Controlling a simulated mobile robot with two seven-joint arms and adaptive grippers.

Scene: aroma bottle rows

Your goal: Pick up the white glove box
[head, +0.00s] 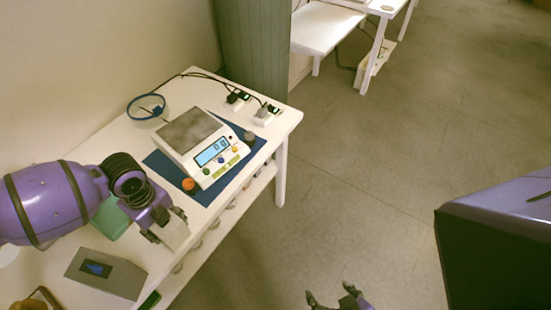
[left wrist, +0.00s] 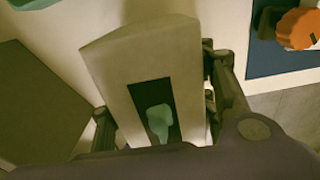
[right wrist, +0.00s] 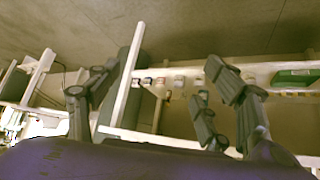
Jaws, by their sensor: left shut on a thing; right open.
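The white glove box (left wrist: 140,62) fills the middle of the left wrist view, with a dark slot and a pale green glove showing in it. My left gripper (left wrist: 158,118) is shut on it, one finger on each side. In the head view, the white box (head: 174,234) shows partly below my left gripper (head: 166,222), near the table's front edge. Whether it touches the table is unclear. My right gripper (head: 338,298) is open and empty over the floor, at the bottom of the head view; its fingers spread in the right wrist view (right wrist: 165,105).
A grey box (head: 120,277) with a blue opening lies on the white table (head: 60,238), near the left gripper. A scale (head: 200,140) stands on a blue mat (head: 163,166), with an orange knob-like thing (head: 188,184) beside it.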

